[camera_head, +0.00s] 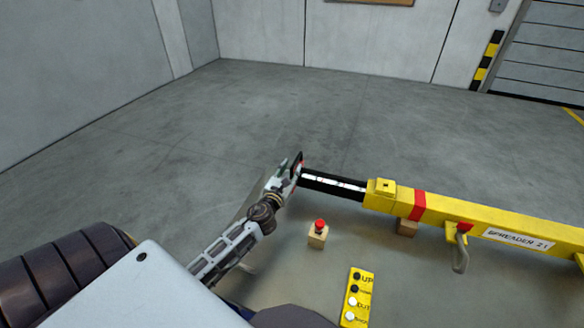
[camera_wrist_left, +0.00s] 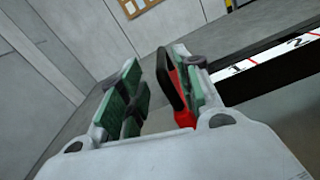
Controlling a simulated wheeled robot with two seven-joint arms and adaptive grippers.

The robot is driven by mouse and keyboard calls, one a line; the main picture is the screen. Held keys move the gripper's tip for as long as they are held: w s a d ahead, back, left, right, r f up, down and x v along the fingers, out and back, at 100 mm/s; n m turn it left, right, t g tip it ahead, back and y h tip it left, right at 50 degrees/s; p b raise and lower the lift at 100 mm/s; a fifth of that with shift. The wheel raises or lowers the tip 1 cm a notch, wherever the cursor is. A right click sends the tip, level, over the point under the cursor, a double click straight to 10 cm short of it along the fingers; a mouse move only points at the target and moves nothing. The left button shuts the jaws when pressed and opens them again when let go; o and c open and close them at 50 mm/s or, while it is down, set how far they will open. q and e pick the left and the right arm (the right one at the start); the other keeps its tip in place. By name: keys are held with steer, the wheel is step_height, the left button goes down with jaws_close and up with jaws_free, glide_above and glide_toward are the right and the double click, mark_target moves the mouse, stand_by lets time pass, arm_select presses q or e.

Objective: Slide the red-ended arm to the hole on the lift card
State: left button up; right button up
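The sliding arm (camera_head: 335,184) is a black bar with a white scale strip, sticking out leftwards from a yellow beam (camera_head: 520,236) marked SPREADER. Its red end plate with a black edge (camera_wrist_left: 172,84) stands between my left gripper's fingers in the left wrist view. My left gripper (camera_head: 291,171) is at the arm's left tip. Its green-padded fingers (camera_wrist_left: 155,80) are apart: the plate is close to the right finger, with a clear gap to the left one. The scale shows 1 and 2 in the wrist view. I cannot make out the lift card. My right gripper is not in view.
A red button on a wooden block (camera_head: 317,239) and a yellow button panel (camera_head: 357,297) are in front of the beam. A grey hook (camera_head: 460,252) hangs on the beam. A framed board (camera_wrist_left: 138,6) is on the back wall. The floor behind is clear.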

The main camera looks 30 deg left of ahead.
arm_select(q)
steer(key=shift+v, duration=2.95)
steer(key=shift+c, duration=0.2)
